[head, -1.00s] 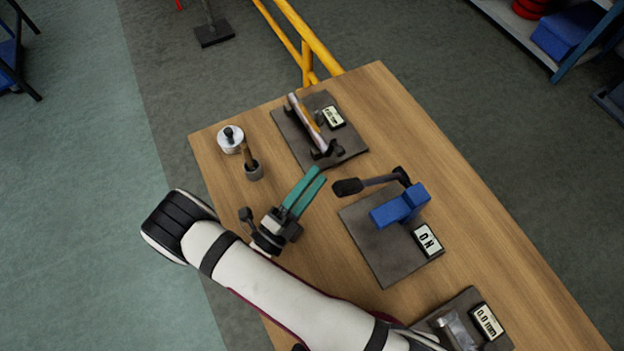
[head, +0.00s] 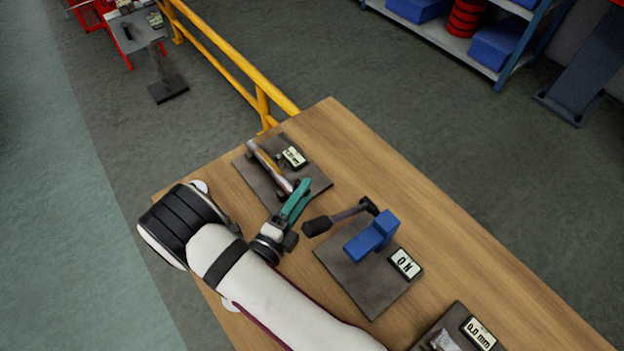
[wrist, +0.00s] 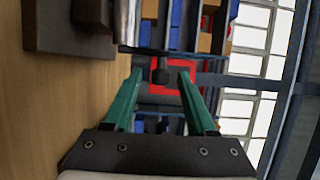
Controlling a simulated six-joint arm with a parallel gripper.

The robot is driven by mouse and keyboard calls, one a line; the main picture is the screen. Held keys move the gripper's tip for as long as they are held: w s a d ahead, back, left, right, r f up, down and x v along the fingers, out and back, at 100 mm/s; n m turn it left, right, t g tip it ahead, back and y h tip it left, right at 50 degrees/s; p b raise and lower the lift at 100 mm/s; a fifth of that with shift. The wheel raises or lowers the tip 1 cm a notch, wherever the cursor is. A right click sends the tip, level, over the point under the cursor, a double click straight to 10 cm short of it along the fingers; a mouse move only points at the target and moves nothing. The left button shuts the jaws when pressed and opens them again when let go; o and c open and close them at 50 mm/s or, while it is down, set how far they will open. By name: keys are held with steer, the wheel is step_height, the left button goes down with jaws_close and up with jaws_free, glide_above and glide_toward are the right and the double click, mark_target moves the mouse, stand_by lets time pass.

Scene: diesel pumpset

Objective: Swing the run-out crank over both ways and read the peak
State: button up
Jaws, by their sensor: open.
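I cannot tell for sure which fixture is the run-out crank. The far plate (head: 313,182) carries a long bar (head: 265,160) with an orange stretch, and a small readout (head: 294,157) too small to read. The middle plate (head: 372,292) carries a blue block (head: 371,237), a lever with a black grip (head: 318,226), and a readout (head: 405,263) showing 0 N. My gripper (head: 301,192) is open and empty, its green fingers over the far plate's near edge. In the wrist view, a dark knob (wrist: 160,76) shows between the open fingers (wrist: 159,76); I cannot tell its distance.
A third plate at the near right has a readout (head: 478,333) showing 0.0 mm. The wooden table (head: 430,210) is clear along its right side. A yellow rail (head: 230,70) stands beyond its far end, and a blue shelf (head: 500,75) at the back right.

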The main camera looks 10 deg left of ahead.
steer(key=x, duration=0.4)
steer(key=shift+w, duration=0.25)
steer(key=shift+c, duration=0.2)
jaws_close()
